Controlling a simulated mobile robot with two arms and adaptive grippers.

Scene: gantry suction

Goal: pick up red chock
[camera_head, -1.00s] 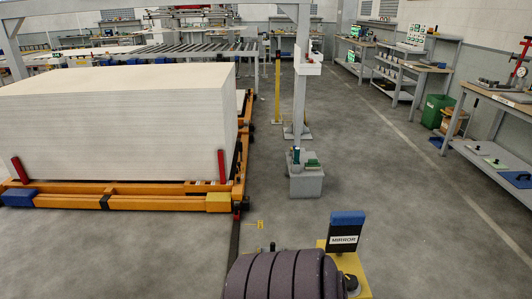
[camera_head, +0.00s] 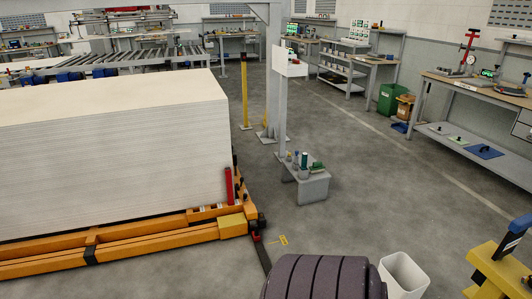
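No thing in view can be told for certain as the red chock. A small red piece (camera_head: 256,237) sits low by the near right corner of the orange pallet frame (camera_head: 150,240), close to the floor. A red upright post (camera_head: 229,186) stands on the frame against the stack of white sheets (camera_head: 110,150). Neither of my grippers shows in the head view, so I cannot see whether they are open or shut.
A dark ribbed rounded thing (camera_head: 325,280) fills the bottom middle, with a white bin (camera_head: 404,274) beside it. A yellow stand with a blue top (camera_head: 502,262) is at lower right.

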